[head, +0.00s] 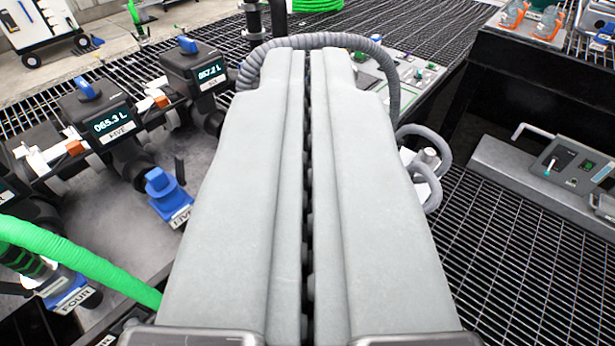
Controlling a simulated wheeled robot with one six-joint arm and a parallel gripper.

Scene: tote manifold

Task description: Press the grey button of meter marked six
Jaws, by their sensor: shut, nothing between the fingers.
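A dark meter (190,68) stands at the upper left, with a lit display reading about 057.2 L. The small tag (212,83) under the display is hard to read, possibly SIX. A blue part sits on its top. A nearer meter (104,118) reads 065.3 L, and its tag appears to say FIVE. I cannot make out a grey button on either meter. My gripper (309,52) is shut and empty, with long pale grey fingers pointing away from me. Its tips are right of the farther meter and apart from it in the picture. The fingers hide the middle of the scene.
A grey corrugated hose (391,80) arches behind my fingertips. A green hose (75,258) crosses the lower left, near a blue coupling (62,284) tagged FOUR. Another blue coupling (164,188) stands nearer the fingers. A grey control box (545,185) is at right, beside open grating (500,255).

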